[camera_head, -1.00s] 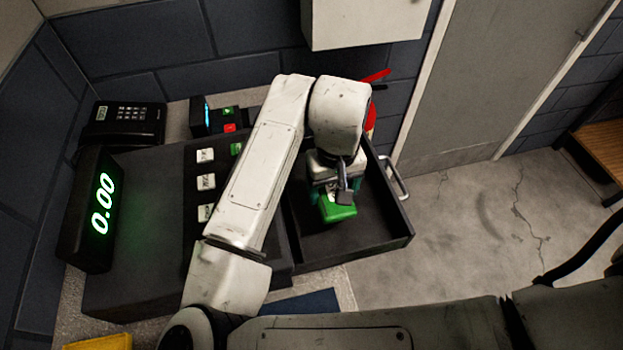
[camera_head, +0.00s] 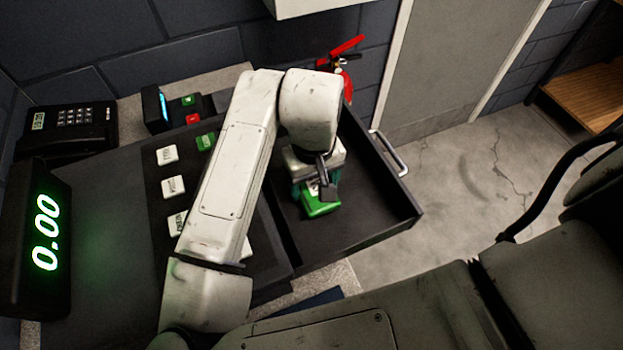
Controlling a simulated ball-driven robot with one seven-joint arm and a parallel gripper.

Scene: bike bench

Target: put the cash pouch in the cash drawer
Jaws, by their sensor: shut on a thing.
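The green cash pouch (camera_head: 321,207) is below my gripper (camera_head: 322,190), inside the outline of the open cash drawer (camera_head: 393,221). My gripper is shut on the pouch, and the wrist hides part of both. I cannot tell whether the pouch touches the drawer floor. The black drawer is pulled out from the register (camera_head: 110,225) toward the right, with a metal handle (camera_head: 390,152) on its far right side. The drawer floor around the pouch looks bare.
The register's lit display (camera_head: 45,235) stands at the left. A black keypad phone (camera_head: 68,128) and a small card terminal (camera_head: 180,108) are behind it. A red fire extinguisher (camera_head: 341,66) stands beyond the drawer. Open concrete floor (camera_head: 455,195) lies to the right.

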